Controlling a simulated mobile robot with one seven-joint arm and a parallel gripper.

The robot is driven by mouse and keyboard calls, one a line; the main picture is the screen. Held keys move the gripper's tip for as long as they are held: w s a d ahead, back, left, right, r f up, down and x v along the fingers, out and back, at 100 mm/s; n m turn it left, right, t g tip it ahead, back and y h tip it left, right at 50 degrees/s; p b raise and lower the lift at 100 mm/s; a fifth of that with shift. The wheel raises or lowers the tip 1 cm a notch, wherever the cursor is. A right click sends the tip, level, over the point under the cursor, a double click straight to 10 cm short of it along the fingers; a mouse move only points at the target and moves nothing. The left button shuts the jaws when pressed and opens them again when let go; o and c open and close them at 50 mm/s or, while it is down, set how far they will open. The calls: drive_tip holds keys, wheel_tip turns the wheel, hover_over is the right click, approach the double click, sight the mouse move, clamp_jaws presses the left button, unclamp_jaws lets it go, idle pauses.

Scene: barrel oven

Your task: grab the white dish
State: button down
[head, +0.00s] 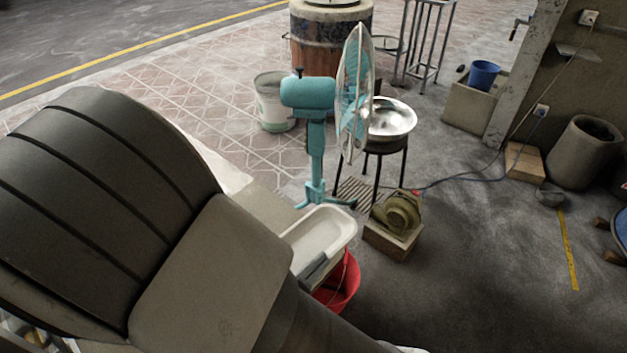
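A white rectangular dish (322,232) with a raised rim shows near the middle of the head view, just right of a large dark arm link that I take to be mine. Its near left part is hidden behind that link. A small dark grey piece (314,268) shows at the dish's near edge; I cannot tell what it is. I cannot make out my gripper's fingers in this view.
A red bucket (345,287) stands beside and below the dish. A teal fan (316,150) stands behind it. A steel bowl (390,118) on a black stand and a green motor-like object (398,210) on a block are to the right. Floor at lower right is mostly clear.

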drive_tip(key=d+p, duration=0.1)
drive_tip(key=p, duration=0.2)
drive_tip(key=s+r+p, duration=0.1)
drive_tip(key=p, duration=0.2)
drive_tip(key=shift+d, duration=0.4)
